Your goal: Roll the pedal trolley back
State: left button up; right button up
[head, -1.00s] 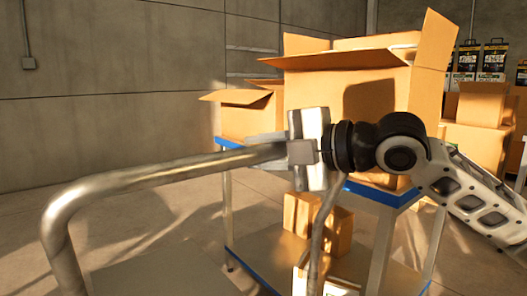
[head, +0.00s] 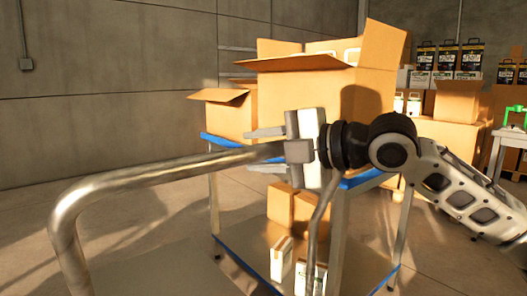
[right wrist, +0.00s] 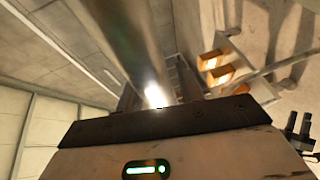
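A bent metal tube handle (head: 150,180), which looks like the pedal trolley's push bar, rises at the left foreground in the head view. Its bare deck (head: 150,268) shows low behind the bar. My right gripper (head: 263,150) is at the right end of the tube. Its two fingers stand apart, one above and one below the tube, and look open around it. In the right wrist view the tube (right wrist: 125,45) runs down between the fingers (right wrist: 155,92). Any contact is hard to tell. A pedal is not visible. My left gripper is not in the head view.
A blue-edged cart (head: 360,179) stands just behind my right gripper, with an open carton (head: 305,85) on top and smaller boxes (head: 292,210) on its lower shelf. More cartons (head: 460,105) stand at the back right. Floor at the left is clear.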

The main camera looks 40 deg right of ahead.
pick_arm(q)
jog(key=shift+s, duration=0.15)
pick_arm(e)
jog(key=shift+o, duration=0.3)
jog(key=shift+s+d+b, duration=0.15)
jog(key=shift+s+b, duration=0.2)
jog(key=shift+b+v, duration=0.8)
jog(key=shift+v, duration=0.15)
jog(key=b+v, duration=0.1)
jog(key=v, duration=0.2)
jog(key=shift+s+d, duration=0.1)
jog(key=shift+s, duration=0.05)
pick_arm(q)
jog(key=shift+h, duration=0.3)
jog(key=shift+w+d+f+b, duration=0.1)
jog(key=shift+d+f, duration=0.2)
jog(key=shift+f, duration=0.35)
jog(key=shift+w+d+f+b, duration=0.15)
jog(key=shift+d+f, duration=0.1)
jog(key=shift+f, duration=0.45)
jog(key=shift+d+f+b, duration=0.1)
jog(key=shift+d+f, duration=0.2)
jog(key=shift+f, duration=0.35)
pick_arm(e)
send_near(282, 151)
jog(key=shift+v, duration=1.25)
jog(key=shift+r, duration=0.1)
